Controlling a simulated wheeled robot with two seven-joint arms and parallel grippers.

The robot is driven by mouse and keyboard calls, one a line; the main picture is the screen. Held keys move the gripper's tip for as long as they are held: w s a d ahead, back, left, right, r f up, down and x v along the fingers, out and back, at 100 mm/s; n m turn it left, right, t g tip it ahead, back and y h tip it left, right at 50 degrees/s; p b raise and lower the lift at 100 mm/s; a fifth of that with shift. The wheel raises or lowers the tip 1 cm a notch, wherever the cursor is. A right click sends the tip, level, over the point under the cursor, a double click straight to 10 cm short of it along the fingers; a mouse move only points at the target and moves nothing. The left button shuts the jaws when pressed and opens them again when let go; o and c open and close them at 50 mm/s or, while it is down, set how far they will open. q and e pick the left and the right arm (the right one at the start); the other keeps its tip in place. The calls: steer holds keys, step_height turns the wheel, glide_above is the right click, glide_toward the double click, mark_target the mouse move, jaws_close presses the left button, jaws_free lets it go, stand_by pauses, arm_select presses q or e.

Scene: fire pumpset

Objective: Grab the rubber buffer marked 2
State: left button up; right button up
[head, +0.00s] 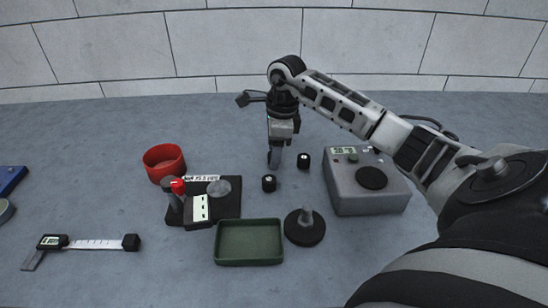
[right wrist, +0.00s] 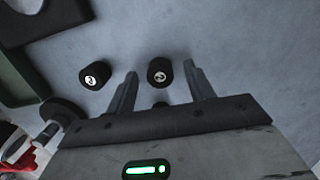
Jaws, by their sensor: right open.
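Small black rubber buffers with white marks stand on the blue-grey table. One (head: 269,183) is just nearer than my right gripper (head: 275,157); it shows left of the fingers in the right wrist view (right wrist: 96,75). The marks are too small to read surely. My right gripper is open and empty, pointing down. My left gripper is not in view.
A grey device (head: 368,203) stands right of the buffers. A green tray (head: 249,263), a black disk with a peg (head: 304,235), a black test stand (head: 230,207) and a red ring (head: 164,164) lie nearer or left. A caliper (head: 95,244) lies far left.

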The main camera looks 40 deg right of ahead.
steer(key=c, duration=1)
steer(key=shift+c, duration=0.2)
steer(key=shift+r, duration=0.1)
